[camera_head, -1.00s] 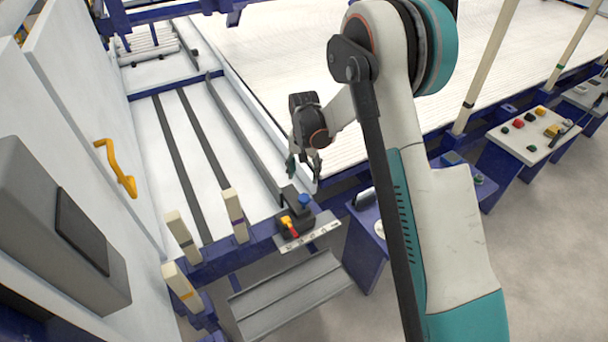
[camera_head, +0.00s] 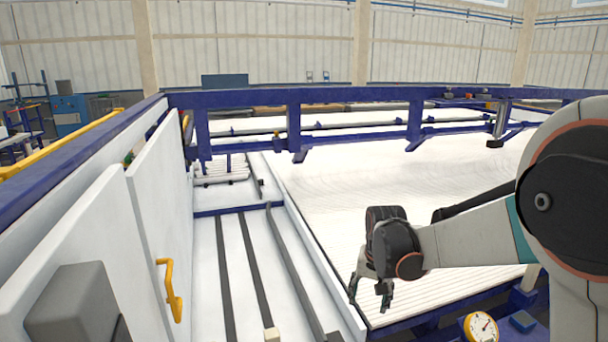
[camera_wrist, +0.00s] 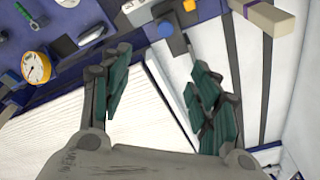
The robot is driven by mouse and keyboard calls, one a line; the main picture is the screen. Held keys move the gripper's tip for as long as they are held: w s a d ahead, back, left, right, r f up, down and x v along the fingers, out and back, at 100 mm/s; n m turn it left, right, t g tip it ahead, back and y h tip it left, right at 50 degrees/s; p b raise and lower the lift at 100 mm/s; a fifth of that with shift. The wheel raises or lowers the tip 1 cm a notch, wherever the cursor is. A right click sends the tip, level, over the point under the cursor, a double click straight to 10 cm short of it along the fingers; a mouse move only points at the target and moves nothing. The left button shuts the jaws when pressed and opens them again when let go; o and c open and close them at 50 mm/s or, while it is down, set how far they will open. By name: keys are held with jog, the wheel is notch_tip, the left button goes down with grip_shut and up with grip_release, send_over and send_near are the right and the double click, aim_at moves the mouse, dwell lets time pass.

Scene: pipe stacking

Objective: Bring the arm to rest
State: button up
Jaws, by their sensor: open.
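My gripper (camera_head: 371,292) hangs at the end of my arm, pointing down, over the near left corner of the large white ribbed bed (camera_head: 400,190). In the wrist view my gripper (camera_wrist: 160,95) has its two green-padded fingers spread wide apart with nothing between them. No pipe is in the gripper.
A white channel with dark rails (camera_head: 235,270) runs along the left of the bed. A white panel with a yellow handle (camera_head: 172,290) stands at far left. A blue frame beam (camera_head: 330,95) crosses behind. A round gauge (camera_head: 481,327) sits at lower right; it also shows in the wrist view (camera_wrist: 37,67).

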jog(key=s+d+r+n+t, duration=0.2)
jog(key=s+r, duration=0.9)
jog(key=s, duration=0.2)
jog(key=s+d+n+t, duration=0.1)
jog(key=s+t, duration=0.2)
jog(key=s, duration=1)
jog(key=shift+s+d+n, duration=0.15)
jog(key=shift+s+n, duration=0.2)
jog(key=shift+n, duration=0.05)
jog(key=shift+r, duration=0.1)
jog(key=shift+c, duration=0.6)
